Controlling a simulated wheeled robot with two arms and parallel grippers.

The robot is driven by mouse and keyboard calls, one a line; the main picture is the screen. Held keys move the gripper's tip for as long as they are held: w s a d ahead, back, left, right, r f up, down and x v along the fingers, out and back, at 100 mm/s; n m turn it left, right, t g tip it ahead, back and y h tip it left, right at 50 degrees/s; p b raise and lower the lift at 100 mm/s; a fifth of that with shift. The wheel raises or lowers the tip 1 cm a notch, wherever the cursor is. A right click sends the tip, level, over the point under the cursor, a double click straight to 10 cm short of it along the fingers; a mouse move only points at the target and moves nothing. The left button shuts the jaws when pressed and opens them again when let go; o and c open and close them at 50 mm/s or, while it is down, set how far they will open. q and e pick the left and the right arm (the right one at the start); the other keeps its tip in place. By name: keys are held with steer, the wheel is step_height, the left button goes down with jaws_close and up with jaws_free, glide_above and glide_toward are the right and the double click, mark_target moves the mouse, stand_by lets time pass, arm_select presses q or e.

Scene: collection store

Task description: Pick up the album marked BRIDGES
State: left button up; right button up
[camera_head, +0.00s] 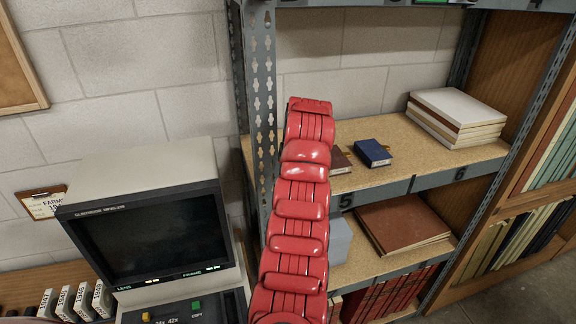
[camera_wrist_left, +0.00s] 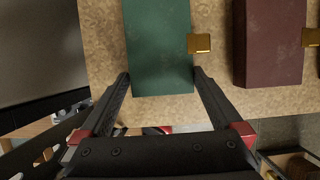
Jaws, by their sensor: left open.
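In the left wrist view a dark green album (camera_wrist_left: 158,40) with a brass clasp lies flat on a tan shelf board (camera_wrist_left: 215,50). My left gripper (camera_wrist_left: 162,76) is open, with one fingertip at each side of the green album's near end. I cannot tell whether the fingers touch it. A maroon album (camera_wrist_left: 268,40) lies to its right. In the head view the maroon album (camera_head: 341,162) is partly hidden by my red arm, and a dark blue album (camera_head: 373,153) lies to its right. My arm hides the green album and left gripper there. No BRIDGES marking is readable.
A metal shelf upright (camera_head: 262,95) stands left of the shelf bay. A stack of pale boards or books (camera_head: 455,115) is at the shelf's right end. A large brown album (camera_head: 400,228) lies on the shelf below. A microfilm reader (camera_head: 145,225) stands at the left.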

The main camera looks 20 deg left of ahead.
arm_select(q)
steer(key=shift+f, duration=0.15)
steer(key=shift+c, duration=0.2)
steer(key=c, duration=1.2)
steer(key=shift+d+r, duration=0.2)
